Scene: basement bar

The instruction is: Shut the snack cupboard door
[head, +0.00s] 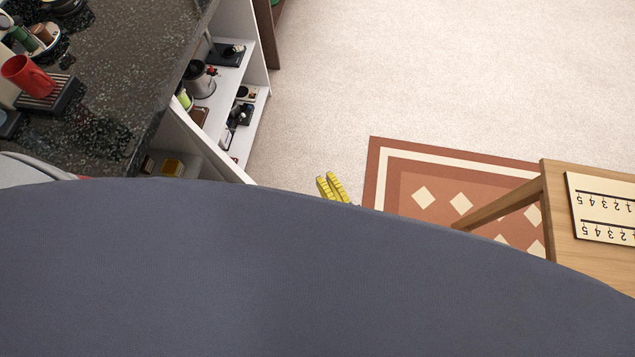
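My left gripper is not in view. The lower part of the view is blocked.
White open shelves (262,80) hold a kettle (201,79) and small goods. The counter (110,90) carries a red mug (28,78) on a rack. A patterned rug (400,170) and a wooden table (560,250) are at right. The floor between is clear.

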